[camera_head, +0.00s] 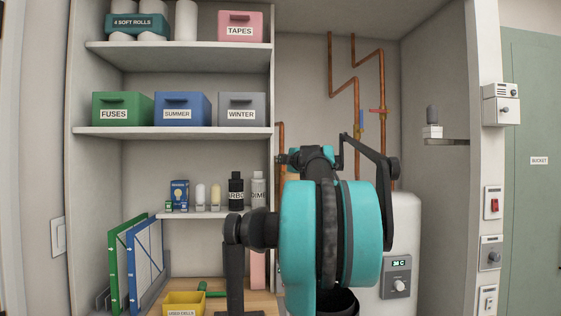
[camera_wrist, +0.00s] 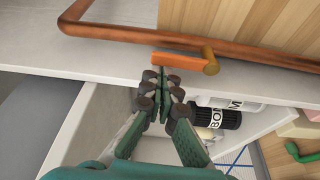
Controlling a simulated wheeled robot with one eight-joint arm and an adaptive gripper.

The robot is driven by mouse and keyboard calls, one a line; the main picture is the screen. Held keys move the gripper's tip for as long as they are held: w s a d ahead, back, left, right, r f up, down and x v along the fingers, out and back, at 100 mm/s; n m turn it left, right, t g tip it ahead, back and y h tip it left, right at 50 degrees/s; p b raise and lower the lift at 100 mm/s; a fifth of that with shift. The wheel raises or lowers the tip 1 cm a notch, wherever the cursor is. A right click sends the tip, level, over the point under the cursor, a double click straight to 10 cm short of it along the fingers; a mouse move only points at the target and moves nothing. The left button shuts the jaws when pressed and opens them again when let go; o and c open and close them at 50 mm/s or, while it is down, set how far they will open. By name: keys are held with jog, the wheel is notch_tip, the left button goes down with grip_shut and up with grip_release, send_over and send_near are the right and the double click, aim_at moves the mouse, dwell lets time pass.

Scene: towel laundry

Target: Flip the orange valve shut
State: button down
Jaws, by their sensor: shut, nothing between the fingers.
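The orange valve lever (camera_wrist: 180,62) shows in the wrist view, just above the fingertips. It reaches left from a copper-coloured stub (camera_wrist: 211,62) and lies roughly along the copper pipe (camera_wrist: 150,37) behind it. My gripper (camera_wrist: 164,76) is shut and empty, its dark fingertips close together right at the lever's lower edge in the picture. I cannot tell whether they touch it. In the head view my arm covers the orange valve and the fingers.
A white shelf edge (camera_wrist: 50,55) runs beside the pipe. In the head view, pipes with a blue handle (camera_head: 361,122) and a red handle (camera_head: 377,111) rise above a white boiler (camera_head: 405,235).

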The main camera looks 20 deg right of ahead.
jog(key=shift+d, duration=0.15)
jog(key=s+d+f+m+t+h, duration=0.1)
jog(key=d+f+m+h, duration=0.1)
jog(key=m, duration=0.7)
jog(key=s+d+f+m+t+h, duration=0.1)
jog(key=d+m+h, duration=0.3)
jog(key=m, duration=0.6)
jog(key=shift+f+t, duration=0.4)
jog(key=shift+f, duration=0.3)
